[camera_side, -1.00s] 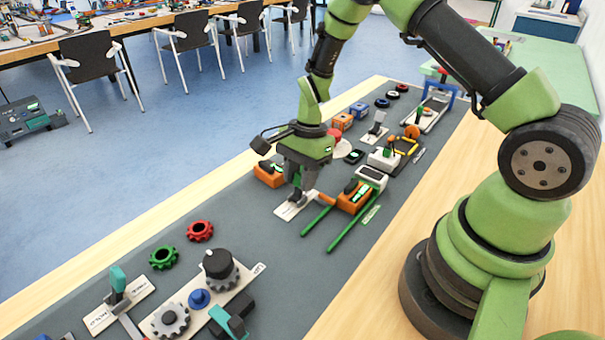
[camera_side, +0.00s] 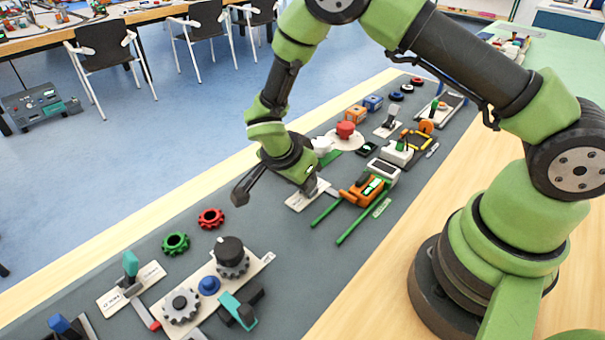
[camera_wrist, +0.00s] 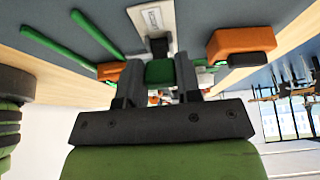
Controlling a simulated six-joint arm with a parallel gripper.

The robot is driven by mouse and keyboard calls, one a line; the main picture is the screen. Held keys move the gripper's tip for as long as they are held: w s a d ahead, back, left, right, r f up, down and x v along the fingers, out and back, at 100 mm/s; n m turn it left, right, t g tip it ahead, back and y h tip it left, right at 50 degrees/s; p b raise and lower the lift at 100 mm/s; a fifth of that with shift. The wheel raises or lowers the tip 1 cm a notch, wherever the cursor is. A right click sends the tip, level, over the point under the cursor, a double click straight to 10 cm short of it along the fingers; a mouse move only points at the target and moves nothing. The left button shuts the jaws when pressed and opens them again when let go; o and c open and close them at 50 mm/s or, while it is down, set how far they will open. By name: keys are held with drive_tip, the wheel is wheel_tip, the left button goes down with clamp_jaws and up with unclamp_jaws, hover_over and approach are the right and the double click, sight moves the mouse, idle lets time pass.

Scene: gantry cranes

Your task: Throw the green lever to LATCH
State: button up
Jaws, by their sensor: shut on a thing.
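The green lever (camera_wrist: 160,72) shows in the wrist view between the two fingers of my gripper (camera_wrist: 158,84), which is shut on its handle. The lever stands on a pale base plate (camera_wrist: 153,18) with a dark pivot; its label is too small and turned to read. In the side view my gripper (camera_side: 311,187) is tilted, reaching down and right to the same plate (camera_side: 298,203), and it hides the lever handle there. I cannot tell from these views which label the lever points at.
An orange device (camera_side: 358,194) and two green rods (camera_side: 352,222) lie close to the right of the plate. A red button (camera_side: 345,129) stands behind. Gears (camera_side: 180,305) and a teal lever (camera_side: 130,263) are at the front left. The grey mat just left of the plate is clear.

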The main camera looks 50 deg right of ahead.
drive_tip(key=shift+a, duration=0.1)
idle(0.3)
drive_tip(key=o, duration=0.9)
drive_tip(key=v, duration=0.9)
drive_tip(key=shift+a+r, duration=0.25)
drive_tip(key=shift+a, duration=0.2)
